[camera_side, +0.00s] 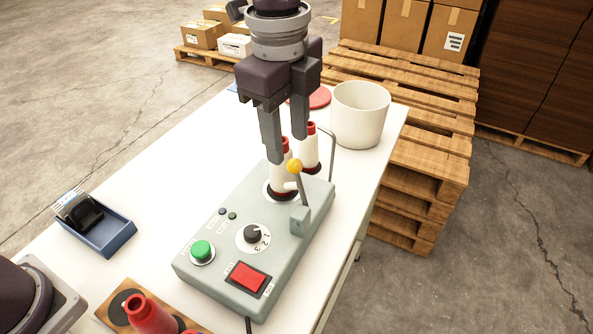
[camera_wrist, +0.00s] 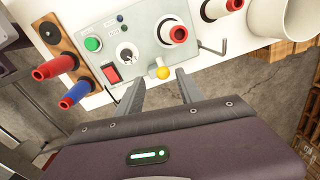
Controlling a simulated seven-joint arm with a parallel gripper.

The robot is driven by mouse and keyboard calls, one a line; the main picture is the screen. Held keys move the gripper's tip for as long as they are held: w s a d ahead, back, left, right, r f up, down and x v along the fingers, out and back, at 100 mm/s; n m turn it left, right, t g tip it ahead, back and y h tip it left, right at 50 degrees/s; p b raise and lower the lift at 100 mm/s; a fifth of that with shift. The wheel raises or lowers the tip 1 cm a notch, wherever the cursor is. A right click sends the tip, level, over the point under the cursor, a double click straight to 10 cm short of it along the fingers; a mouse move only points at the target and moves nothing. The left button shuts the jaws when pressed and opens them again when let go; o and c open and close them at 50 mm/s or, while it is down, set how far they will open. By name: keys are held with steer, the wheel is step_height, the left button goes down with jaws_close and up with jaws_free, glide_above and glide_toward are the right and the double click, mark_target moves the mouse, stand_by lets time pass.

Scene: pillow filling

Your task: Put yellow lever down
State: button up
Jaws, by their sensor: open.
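The lever with its yellow ball knob (camera_side: 294,166) stands on the right side of the grey-green control box (camera_side: 213,259). Its metal shaft rises from a small bracket and points up, leaning slightly. In the wrist view the yellow knob (camera_wrist: 163,72) lies just beyond the fingertips, about midway between them. My gripper (camera_side: 287,148) points down above the box, with its fingers apart and nothing between them. In the wrist view my gripper (camera_wrist: 160,78) is also open. In the side view the fingers look close to the knob, but I cannot tell whether they touch it.
The box carries a green button (camera_side: 202,251), a dial (camera_side: 253,234), a red switch (camera_side: 247,278) and a white-and-red nozzle. A white bucket (camera_side: 360,114) stands behind on the white table. A blue tray (camera_side: 105,240) lies left. A bent metal rod stands near the bucket.

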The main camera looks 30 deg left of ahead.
mark_target(296, 161)
steer(key=shift+m, duration=0.3)
steer(key=f, duration=0.5)
steer(key=d+f, duration=0.1)
steer(key=f, duration=0.2)
steer(key=shift+w, duration=0.35)
jaws_close()
stand_by(0.6)
